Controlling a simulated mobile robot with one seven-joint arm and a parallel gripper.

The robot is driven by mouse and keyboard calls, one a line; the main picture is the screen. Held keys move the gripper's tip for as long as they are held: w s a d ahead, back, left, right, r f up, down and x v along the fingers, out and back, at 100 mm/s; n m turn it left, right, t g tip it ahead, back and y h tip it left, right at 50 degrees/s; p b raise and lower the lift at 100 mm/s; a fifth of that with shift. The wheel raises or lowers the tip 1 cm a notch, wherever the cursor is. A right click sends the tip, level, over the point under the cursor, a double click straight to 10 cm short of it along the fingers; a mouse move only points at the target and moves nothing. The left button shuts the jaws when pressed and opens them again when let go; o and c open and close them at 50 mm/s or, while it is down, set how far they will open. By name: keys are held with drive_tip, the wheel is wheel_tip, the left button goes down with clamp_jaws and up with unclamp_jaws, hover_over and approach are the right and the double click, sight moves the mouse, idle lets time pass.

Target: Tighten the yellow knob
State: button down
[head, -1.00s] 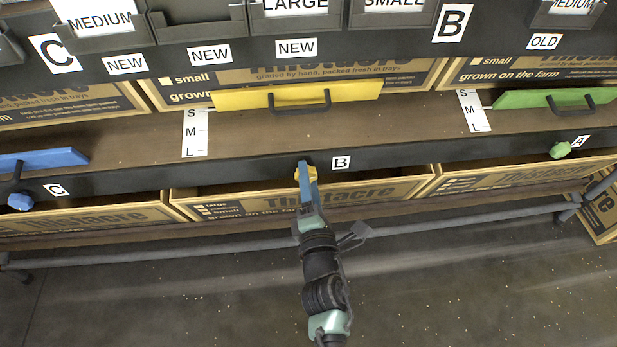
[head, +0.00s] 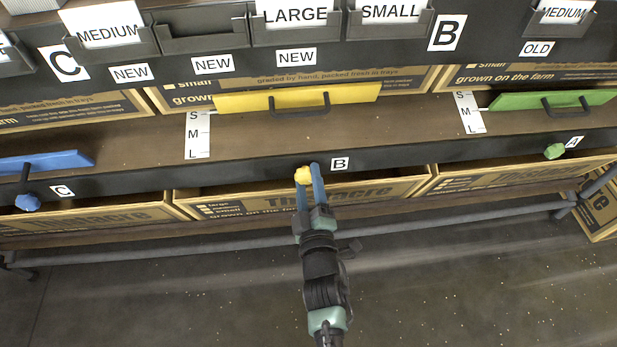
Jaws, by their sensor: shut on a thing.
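The yellow knob (head: 302,174) is on the dark front rail, just left of the white B label (head: 340,164). My gripper (head: 309,174) is at the knob, with its blue fingers pointing up at the rail. The fingers are shut on the knob, one on its left underside and one on its right. The yellow board (head: 240,101) with a black handle stands on the shelf above, behind the rail.
A blue knob (head: 27,202) is at the left and a green knob (head: 554,151) at the right of the same rail. Open cardboard boxes (head: 260,205) sit under the rail. A grey bar (head: 450,218) runs below them. The floor in front is clear.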

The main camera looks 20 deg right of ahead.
drive_tip(key=m+p, duration=0.1)
drive_tip(key=m, duration=0.2)
drive_tip(key=shift+m, duration=0.4)
drive_tip(key=m+p, duration=0.1)
drive_tip(key=m, duration=0.2)
drive_tip(key=shift+a+m+p, duration=0.1)
drive_tip(key=shift+m+p, duration=0.2)
drive_tip(key=shift+p, duration=0.1)
drive_tip(key=m+p, duration=0.1)
drive_tip(key=m, duration=0.5)
drive_tip(key=shift+a+f, duration=0.1)
drive_tip(key=shift+m, duration=0.4)
drive_tip(key=shift+c, duration=1.3)
unclamp_jaws()
